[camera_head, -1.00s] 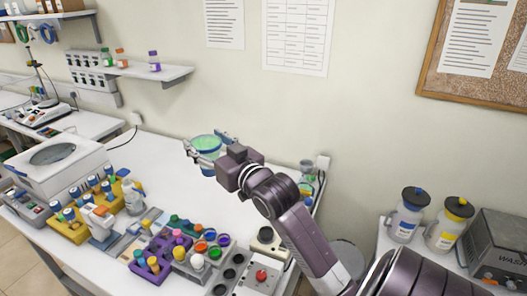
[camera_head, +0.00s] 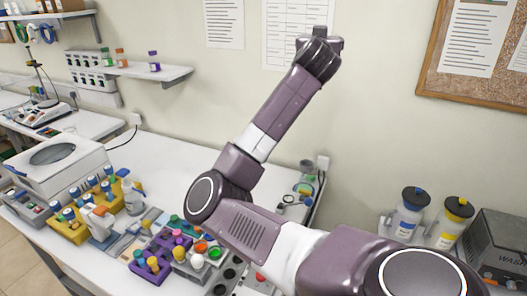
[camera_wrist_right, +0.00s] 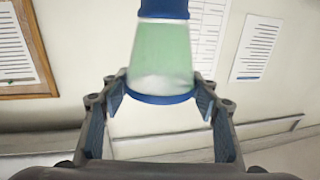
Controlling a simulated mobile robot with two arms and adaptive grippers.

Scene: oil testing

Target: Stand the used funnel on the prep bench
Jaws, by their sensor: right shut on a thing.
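The funnel (camera_wrist_right: 163,55) fills the top middle of the right wrist view. It has a pale green translucent body, a blue band and a blue rim. My right gripper (camera_wrist_right: 160,88) is shut on it, with one finger on each side near the blue rim. In the head view my right arm is raised in front of the wall, and its hand hides the fingers and the funnel. The white prep bench (camera_head: 160,168) stands below and left of the arm. Its middle is bare, and my arm covers part of its right side. My left gripper is not in view.
A purple rack (camera_head: 152,262) and a yellow rack (camera_head: 68,232) with vials stand on the bench's front and left. A wash bottle (camera_head: 133,197) is beside them. Small glassware (camera_head: 304,187) is at the right end. A shelf (camera_head: 150,75) is on the wall.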

